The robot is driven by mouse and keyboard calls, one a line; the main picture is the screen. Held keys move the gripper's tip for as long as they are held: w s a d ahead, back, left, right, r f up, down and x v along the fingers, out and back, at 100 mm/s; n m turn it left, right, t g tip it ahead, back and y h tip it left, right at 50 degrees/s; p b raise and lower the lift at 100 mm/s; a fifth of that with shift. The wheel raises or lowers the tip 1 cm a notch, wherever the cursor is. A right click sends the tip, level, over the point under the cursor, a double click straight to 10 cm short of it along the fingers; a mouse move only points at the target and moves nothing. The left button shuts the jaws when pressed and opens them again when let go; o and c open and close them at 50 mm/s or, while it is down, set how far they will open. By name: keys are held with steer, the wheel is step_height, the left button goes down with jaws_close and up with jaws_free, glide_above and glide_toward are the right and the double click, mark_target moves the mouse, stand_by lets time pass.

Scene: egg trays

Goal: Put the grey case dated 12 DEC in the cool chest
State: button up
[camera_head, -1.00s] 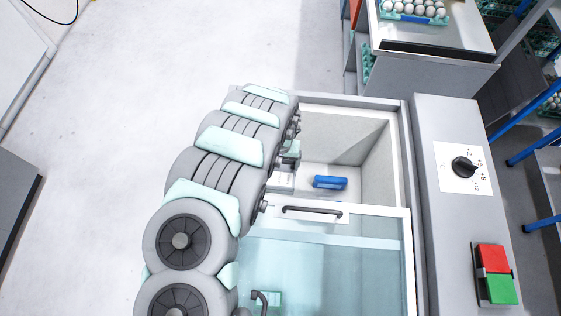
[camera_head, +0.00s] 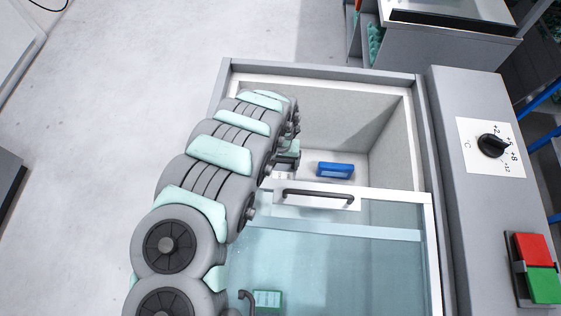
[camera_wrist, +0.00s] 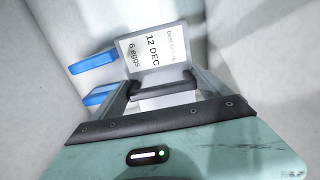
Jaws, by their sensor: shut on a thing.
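The grey case (camera_wrist: 157,48) shows in the wrist view with its label up, reading "12 DEC" and "6 eggs". My gripper (camera_wrist: 165,88) is shut on the case at its near edge. In the head view my arm reaches over the left side of the cool chest (camera_head: 318,72), and my gripper (camera_head: 287,152) is down inside its open far part. The case is mostly hidden there behind my arm. I cannot tell whether the case touches the chest floor.
A blue case (camera_head: 335,170) lies on the chest floor to the right of my gripper; blue patches (camera_wrist: 93,62) show left of the grey case in the wrist view. A glass lid (camera_head: 330,265) with a dark handle (camera_head: 318,194) covers the near part. A green item (camera_head: 267,299) shows under the glass.

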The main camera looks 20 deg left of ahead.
mark_target(281, 167)
step_height(281, 167, down, 16)
steer(key=b, duration=1.3)
steer(key=shift+f, duration=0.2)
steer(key=shift+f+b, duration=0.35)
steer(key=shift+f, duration=0.1)
steer(key=o, duration=1.9)
step_height(281, 167, up, 11)
steer(key=p, duration=0.6)
steer(key=shift+f, duration=0.1)
